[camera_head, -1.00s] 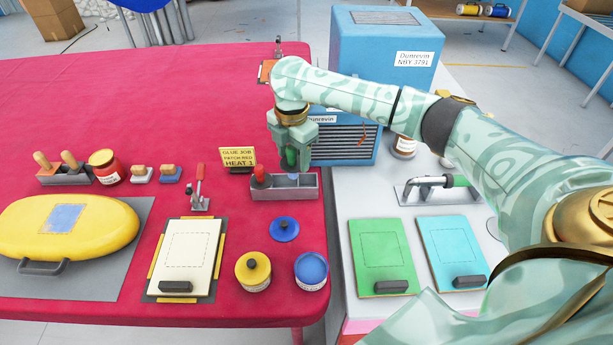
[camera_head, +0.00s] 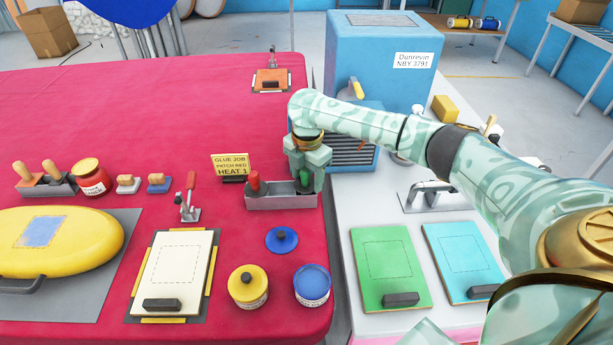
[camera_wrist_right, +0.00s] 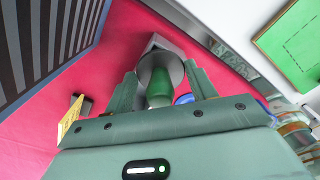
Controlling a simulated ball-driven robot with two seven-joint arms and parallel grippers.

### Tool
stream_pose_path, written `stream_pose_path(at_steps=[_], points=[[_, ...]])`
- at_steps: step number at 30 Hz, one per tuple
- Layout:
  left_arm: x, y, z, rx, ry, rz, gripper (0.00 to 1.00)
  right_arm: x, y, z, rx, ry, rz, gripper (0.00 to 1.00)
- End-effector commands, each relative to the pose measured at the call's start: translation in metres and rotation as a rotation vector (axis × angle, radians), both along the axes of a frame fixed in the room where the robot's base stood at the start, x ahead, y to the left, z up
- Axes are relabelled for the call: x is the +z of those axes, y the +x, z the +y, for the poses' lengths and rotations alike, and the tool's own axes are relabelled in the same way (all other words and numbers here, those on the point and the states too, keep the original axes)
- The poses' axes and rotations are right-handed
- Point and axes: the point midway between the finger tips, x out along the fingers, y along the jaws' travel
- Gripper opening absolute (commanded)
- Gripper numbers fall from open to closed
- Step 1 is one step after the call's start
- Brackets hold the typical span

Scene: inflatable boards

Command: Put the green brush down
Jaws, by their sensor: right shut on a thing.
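The green brush (camera_head: 304,181) is between the fingers of my right gripper (camera_head: 306,177), which is shut on its green handle. The brush is upright at the right end of the grey holder (camera_head: 280,202), its lower part hidden by the holder's front wall. Whether it touches the holder's floor cannot be told. In the right wrist view the green handle (camera_wrist_right: 160,90) sits between the two fingers (camera_wrist_right: 162,92), with a grey round part and the grey holder's edge (camera_wrist_right: 152,42) beyond. My left gripper is not in view.
A blue machine (camera_head: 375,60) stands close behind the gripper. A yellow sign (camera_head: 230,165) and a red-handled clamp (camera_head: 190,198) are left of the holder. A blue lid (camera_head: 281,240), yellow jar (camera_head: 248,286) and blue jar (camera_head: 312,285) are in front.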

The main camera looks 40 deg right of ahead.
Motion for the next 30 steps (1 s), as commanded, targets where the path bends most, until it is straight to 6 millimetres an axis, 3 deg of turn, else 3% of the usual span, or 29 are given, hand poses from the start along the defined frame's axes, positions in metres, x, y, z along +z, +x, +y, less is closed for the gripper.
stream_pose_path(at_steps=[7,8,10,22,30], points=[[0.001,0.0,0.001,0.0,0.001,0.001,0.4,-0.008,0.0,0.001,-0.001,0.002,0.001,0.38],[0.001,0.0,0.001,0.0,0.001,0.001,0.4,-0.008,0.0,0.001,0.0,0.002,0.001,0.59],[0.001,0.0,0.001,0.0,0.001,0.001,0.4,-0.008,0.0,0.001,0.0,0.001,0.0,0.78],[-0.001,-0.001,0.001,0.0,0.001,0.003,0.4,0.001,0.0,0.0,0.001,-0.002,-0.001,0.78],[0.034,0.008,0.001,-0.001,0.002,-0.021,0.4,0.071,-0.001,0.0,0.0,0.0,-0.005,0.78]])
